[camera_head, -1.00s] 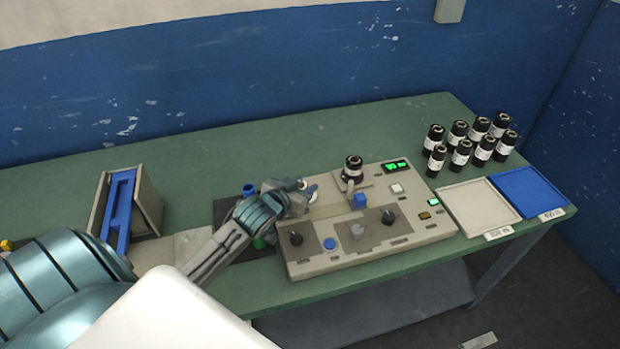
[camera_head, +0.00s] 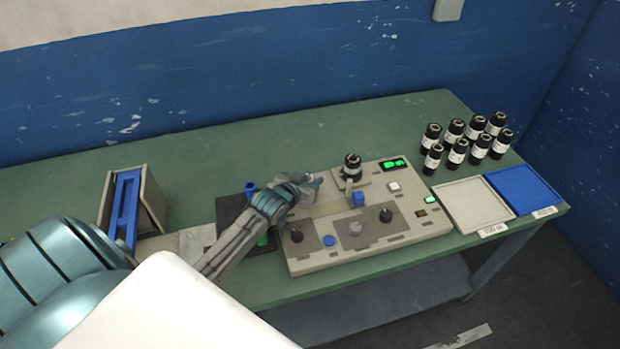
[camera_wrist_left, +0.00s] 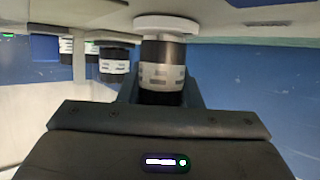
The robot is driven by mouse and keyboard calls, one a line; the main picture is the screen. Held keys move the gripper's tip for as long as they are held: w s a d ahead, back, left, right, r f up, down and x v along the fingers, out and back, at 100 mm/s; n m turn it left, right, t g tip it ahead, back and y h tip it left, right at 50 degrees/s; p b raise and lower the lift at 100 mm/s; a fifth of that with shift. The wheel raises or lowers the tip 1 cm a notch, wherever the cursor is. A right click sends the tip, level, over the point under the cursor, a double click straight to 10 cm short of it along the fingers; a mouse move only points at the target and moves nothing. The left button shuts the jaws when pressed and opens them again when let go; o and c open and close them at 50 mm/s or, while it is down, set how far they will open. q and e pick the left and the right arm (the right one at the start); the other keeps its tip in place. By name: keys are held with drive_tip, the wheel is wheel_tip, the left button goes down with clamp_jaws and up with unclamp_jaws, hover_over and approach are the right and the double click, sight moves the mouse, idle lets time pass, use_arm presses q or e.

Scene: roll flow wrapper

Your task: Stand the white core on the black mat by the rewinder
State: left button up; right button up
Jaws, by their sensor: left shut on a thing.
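My left gripper (camera_head: 312,183) is over the left part of the beige rewinder machine (camera_head: 370,225), to the right of the black mat (camera_head: 232,210). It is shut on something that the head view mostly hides. In the left wrist view, which looks upside down, a white round end, taken as the white core (camera_wrist_left: 166,23), shows just past the fingers (camera_wrist_left: 160,95). A dark and grey cylinder (camera_wrist_left: 162,72) shows between the fingers; I cannot tell whether it is held or behind. My right gripper is not in view.
A blue core (camera_head: 250,188) and a green core (camera_head: 263,239) are on the mat. A black roll (camera_head: 352,168) stands on the machine. Several black rolls (camera_head: 458,150), a white tray (camera_head: 473,206) and a blue tray (camera_head: 524,188) are at right. A blue-and-beige holder (camera_head: 128,200) is at left.

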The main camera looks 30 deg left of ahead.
use_arm(q)
drive_tip(key=shift+f, duration=0.15)
drive_tip(key=o, duration=0.9)
drive_tip(key=shift+o, duration=0.2)
